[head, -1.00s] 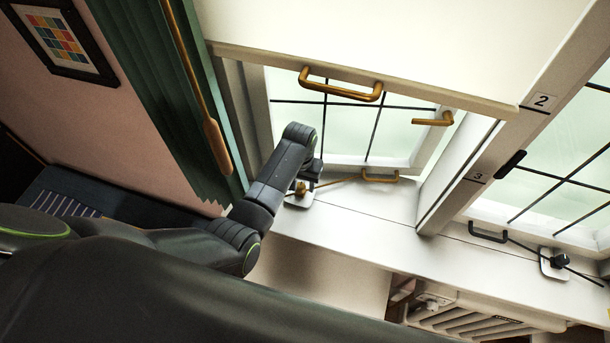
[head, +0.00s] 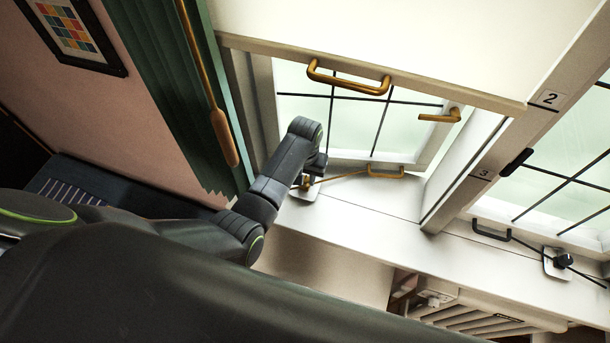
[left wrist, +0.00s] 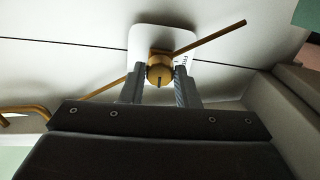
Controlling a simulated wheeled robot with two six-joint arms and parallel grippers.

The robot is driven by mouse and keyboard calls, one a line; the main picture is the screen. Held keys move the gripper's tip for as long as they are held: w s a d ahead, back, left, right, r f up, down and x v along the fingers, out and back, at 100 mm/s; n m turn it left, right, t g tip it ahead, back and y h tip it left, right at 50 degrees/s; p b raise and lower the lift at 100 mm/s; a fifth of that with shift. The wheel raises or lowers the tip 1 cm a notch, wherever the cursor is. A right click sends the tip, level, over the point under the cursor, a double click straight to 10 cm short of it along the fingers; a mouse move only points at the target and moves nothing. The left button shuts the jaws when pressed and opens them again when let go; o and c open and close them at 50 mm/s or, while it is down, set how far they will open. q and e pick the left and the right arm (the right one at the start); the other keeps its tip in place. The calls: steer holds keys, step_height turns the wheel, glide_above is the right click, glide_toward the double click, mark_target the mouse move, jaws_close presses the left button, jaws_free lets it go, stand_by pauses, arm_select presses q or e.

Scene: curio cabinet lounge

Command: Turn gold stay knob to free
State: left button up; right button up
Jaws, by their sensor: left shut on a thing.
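The gold stay knob (left wrist: 159,72) sits on a white plate (left wrist: 146,36) on the sill, with the thin gold stay rod (left wrist: 212,37) running slantwise past it in the left wrist view. My left gripper (left wrist: 160,80) is shut on the knob, one finger on each side. A dark mark shows on the knob's face. In the head view my left gripper (head: 309,178) reaches down to the knob at the window's lower left and hides most of it. The rod (head: 342,178) runs right to a gold handle (head: 386,172) on the window's bottom rail. My right gripper is not in view.
A second stay with a black knob (head: 564,260) and black handle (head: 491,230) is at the right window. A green curtain (head: 170,90) and wooden rod (head: 220,135) hang left. A blind with a gold bar handle (head: 348,83) covers the upper window. The sill's middle is clear.

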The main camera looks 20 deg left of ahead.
arm_select(q)
steer(key=n, duration=0.4)
steer(key=shift+w+n, duration=0.1)
steer(key=shift+n, duration=0.3)
steer(key=n, duration=0.8)
steer(key=shift+n, duration=2.2)
steer(key=o, duration=1)
